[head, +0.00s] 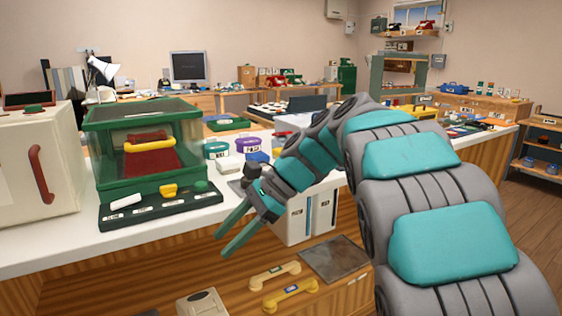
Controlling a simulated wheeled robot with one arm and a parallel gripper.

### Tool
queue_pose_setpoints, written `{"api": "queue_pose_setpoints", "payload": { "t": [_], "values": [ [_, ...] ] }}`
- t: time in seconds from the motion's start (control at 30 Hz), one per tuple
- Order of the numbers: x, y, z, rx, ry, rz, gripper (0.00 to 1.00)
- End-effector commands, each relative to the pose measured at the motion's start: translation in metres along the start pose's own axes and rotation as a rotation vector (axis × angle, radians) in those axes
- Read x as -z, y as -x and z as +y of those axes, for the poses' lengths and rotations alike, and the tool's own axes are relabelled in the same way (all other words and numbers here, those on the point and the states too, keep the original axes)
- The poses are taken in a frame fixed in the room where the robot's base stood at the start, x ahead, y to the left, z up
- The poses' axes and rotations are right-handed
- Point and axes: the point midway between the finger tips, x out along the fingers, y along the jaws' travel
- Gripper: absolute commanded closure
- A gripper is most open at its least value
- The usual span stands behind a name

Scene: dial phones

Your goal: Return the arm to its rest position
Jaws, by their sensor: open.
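My arm, grey with teal pads, rises from the lower right, arches over and bends down to the left. My gripper (236,232) is open and empty, its two teal fingers apart. It hangs in front of the white counter's front edge (60,258), to the right of a dark green base strip (160,208). No object is between the fingers. The far side of the wrist and part of the counter behind the arm are hidden.
A green glass case (106,170) holding a yellow handset (150,145) stands left of my gripper. A cream box (35,170) is further left. Below are a beige handset (275,274), a yellow handset (290,294) and a dark slab (335,260).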

Motion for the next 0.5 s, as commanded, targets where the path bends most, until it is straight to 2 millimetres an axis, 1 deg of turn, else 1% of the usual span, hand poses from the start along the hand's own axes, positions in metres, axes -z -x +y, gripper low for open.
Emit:
{"api": "queue_pose_setpoints", "payload": {
  "t": [0.03, 0.17, 0.27, 0.3, 0.37, 0.4, 0.47, 0.5],
  "values": [
    [0.007, 0.002, 0.018, 0.001, 0.023, 0.044, 0.51],
    [0.031, 0.004, 0.071, -0.034, 0.104, 0.155, 0.51],
    [0.048, 0.004, 0.116, -0.079, 0.18, 0.232, 0.51],
    [0.054, 0.004, 0.135, -0.103, 0.215, 0.259, 0.51],
    [0.063, 0.004, 0.163, -0.141, 0.269, 0.3, 0.51],
    [0.069, 0.004, 0.183, -0.173, 0.307, 0.324, 0.51],
    [0.077, 0.003, 0.213, -0.224, 0.369, 0.356, 0.51],
    [0.082, 0.002, 0.233, -0.26, 0.413, 0.374, 0.51]
  ]
}}
